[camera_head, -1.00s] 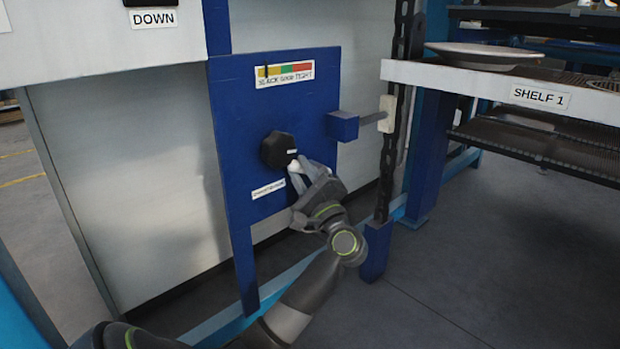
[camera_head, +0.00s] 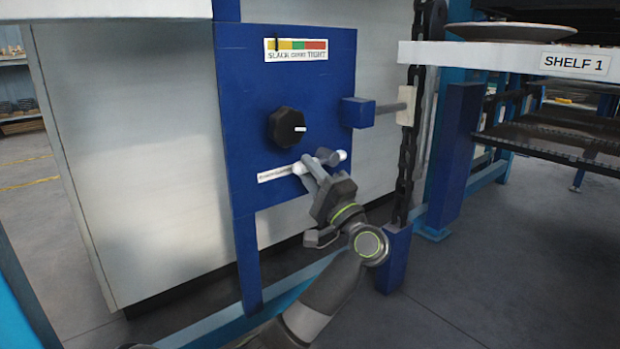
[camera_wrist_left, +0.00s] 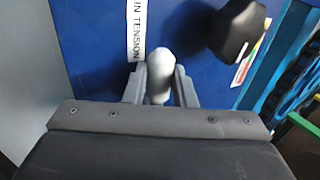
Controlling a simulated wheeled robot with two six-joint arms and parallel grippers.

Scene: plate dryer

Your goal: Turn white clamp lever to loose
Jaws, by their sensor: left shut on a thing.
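The white clamp lever (camera_head: 299,168) is on the blue panel, below the black knob. White shows on both sides of my left gripper's fingers in the head view. My left gripper (camera_head: 319,164) is shut on the lever. In the left wrist view the lever's rounded white end (camera_wrist_left: 160,72) stands between the two grey fingers of the left gripper (camera_wrist_left: 160,88). The fingers hide part of the lever, so its full angle is hard to tell. My right gripper is not in view.
The black knob (camera_head: 286,127) sits just above the lever. A slack-to-tight gauge (camera_head: 296,50) is at the panel's top, its dark pointer at the slack end. A blue block (camera_head: 357,112), a chain (camera_head: 411,130) and the SHELF 1 edge (camera_head: 500,57) are to the right.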

